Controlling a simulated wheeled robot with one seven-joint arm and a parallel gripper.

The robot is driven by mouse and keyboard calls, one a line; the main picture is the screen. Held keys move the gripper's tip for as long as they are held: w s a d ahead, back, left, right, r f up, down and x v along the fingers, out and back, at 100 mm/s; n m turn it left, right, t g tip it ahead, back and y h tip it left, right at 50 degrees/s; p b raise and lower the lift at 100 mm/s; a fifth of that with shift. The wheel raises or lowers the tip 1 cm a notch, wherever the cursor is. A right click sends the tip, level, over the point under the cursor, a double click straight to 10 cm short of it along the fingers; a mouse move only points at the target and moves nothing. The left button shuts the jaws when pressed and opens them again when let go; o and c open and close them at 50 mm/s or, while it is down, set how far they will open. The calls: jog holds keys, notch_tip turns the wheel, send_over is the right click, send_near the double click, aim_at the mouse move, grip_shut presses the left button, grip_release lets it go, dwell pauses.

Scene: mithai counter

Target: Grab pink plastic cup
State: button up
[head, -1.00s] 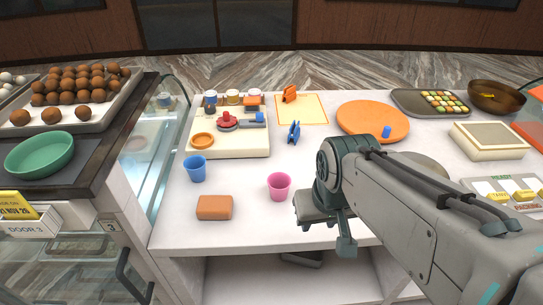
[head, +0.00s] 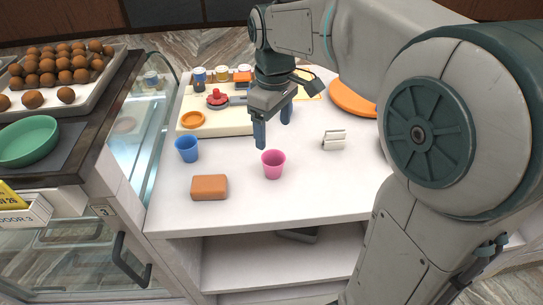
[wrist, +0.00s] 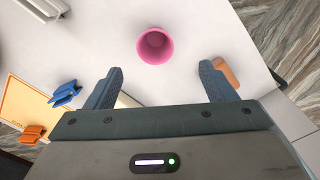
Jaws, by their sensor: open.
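A blue cup (head: 187,149) and a brown block (head: 209,187) stand left of the pink cup. A white clip-like object (head: 334,140) is to its right. A cream board (head: 187,122) with an orange ring (head: 192,119) lies behind. The counter in front is clear.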

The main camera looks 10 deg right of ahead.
send_near(273, 165)
jog(key=s+f, duration=0.2)
jog(key=shift+s+a+f, duration=0.2)
jog(key=shift+s+f, duration=0.1)
jog(key=shift+w+d+f+p, duration=0.1)
jog(key=shift+w+f+p, duration=0.15)
jog(key=shift+f, duration=1.1)
jog(key=shift+w+f+p, duration=0.1)
jog(key=shift+f+p, duration=0.1)
jog(key=shift+f, duration=1.1)
jog(key=c, duration=1)
